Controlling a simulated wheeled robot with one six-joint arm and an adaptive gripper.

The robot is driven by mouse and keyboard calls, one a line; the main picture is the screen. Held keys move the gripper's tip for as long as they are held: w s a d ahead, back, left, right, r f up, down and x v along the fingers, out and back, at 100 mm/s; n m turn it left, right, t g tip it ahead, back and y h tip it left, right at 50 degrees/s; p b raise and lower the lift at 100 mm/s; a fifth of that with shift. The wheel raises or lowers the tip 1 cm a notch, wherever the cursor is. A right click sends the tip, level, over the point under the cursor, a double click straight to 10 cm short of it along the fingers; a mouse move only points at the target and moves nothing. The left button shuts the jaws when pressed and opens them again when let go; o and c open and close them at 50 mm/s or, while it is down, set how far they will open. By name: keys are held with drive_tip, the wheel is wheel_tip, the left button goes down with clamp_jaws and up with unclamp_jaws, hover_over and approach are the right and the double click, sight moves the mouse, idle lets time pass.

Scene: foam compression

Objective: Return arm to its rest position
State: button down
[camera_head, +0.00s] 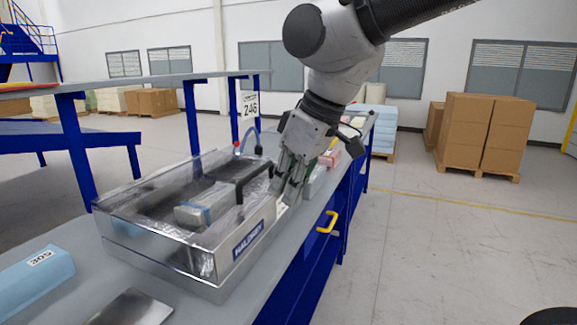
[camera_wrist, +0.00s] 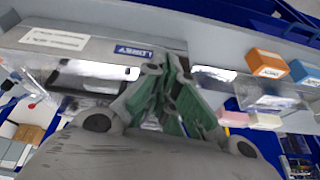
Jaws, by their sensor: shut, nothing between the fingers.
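My gripper (camera_head: 288,188) points down at the right end of the transparent-lidded machine, close to its black handle. In the wrist view my gripper (camera_wrist: 180,62) shows its green-padded fingers brought together, with nothing between them. The machine (camera_head: 250,232) stands on the grey workbench, with a clear cover, a metal front and a black bar handle (camera_head: 250,180). A grey-blue block (camera_head: 207,207) shows inside or under the cover. I cannot tell whether the fingers touch the machine.
A light blue foam block (camera_head: 36,281) labelled 305 and a metal plate (camera_head: 131,308) lie at the near left of the bench. Pink blocks (camera_head: 329,158) lie behind my gripper. A yellow handle (camera_head: 327,222) sticks out from the bench side. Open floor lies to the right.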

drive_tip(key=s+d+f+m+t+h, duration=0.1)
drive_tip(key=d+m, duration=0.3)
drive_tip(key=d, duration=0.9)
drive_tip(key=s+d+f+m+t+h, duration=0.1)
drive_tip(key=s+d+m, duration=0.2)
drive_tip(key=d, duration=1.1)
drive_tip(key=s+d+f+m+h, duration=0.1)
drive_tip(key=d+m, duration=0.4)
drive_tip(key=d, duration=0.8)
drive_tip(key=shift+s+d+f+m+t+h, duration=0.15)
drive_tip(key=shift+s+m+t+h, duration=0.25)
drive_tip(key=shift+s+h, duration=0.2)
